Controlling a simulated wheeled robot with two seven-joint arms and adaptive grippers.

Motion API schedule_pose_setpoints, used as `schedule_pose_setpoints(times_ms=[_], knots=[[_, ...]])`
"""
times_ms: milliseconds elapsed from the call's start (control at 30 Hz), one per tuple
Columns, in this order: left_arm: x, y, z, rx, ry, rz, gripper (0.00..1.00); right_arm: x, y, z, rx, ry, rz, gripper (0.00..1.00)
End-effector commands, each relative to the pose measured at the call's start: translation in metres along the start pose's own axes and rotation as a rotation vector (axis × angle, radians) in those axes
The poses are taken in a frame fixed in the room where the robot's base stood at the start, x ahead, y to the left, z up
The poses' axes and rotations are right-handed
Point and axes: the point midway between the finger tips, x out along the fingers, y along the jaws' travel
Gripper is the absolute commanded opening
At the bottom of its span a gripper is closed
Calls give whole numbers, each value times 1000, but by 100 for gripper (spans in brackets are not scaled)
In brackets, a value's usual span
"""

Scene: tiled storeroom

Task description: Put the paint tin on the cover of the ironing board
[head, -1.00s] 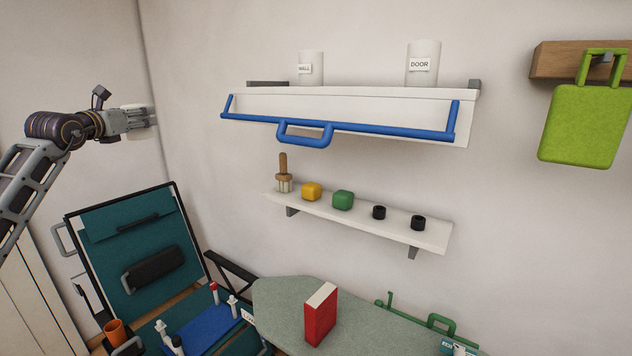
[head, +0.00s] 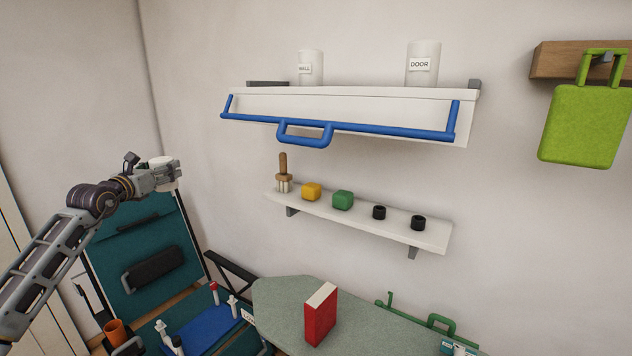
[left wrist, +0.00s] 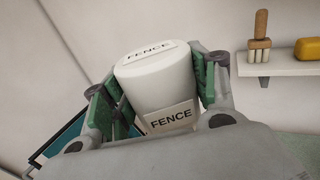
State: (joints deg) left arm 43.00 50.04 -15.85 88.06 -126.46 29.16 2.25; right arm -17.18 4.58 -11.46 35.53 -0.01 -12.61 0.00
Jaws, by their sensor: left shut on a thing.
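My left gripper (head: 164,174) is shut on a white paint tin (left wrist: 160,82), which has FENCE labels on its lid and side. In the left wrist view the tin sits between the green finger pads and looks tilted. In the head view the tin (head: 164,161) is mostly hidden by the gripper, held in the air at the left, in front of the wall. The ironing board's grey-green cover (head: 275,300) is at the bottom middle, lower and to the right of the gripper. A red box (head: 320,318) stands upright on the cover. My right gripper does not show.
Two white tins labelled WALL (head: 311,68) and DOOR (head: 422,64) stand on the upper shelf with a blue rail (head: 350,127). A lower shelf (head: 400,229) holds a brush, coloured blocks and black cups.

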Motion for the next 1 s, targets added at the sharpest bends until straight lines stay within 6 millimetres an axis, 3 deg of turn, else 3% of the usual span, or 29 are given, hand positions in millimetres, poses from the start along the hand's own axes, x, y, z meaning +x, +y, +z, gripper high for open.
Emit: schedule_pose_setpoints(times_ms=[567,1000], knots=[[-13,-28,-95,-1,-1,-62,21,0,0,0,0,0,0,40],[-37,-53,-174,2,2,-117,21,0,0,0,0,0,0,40]])
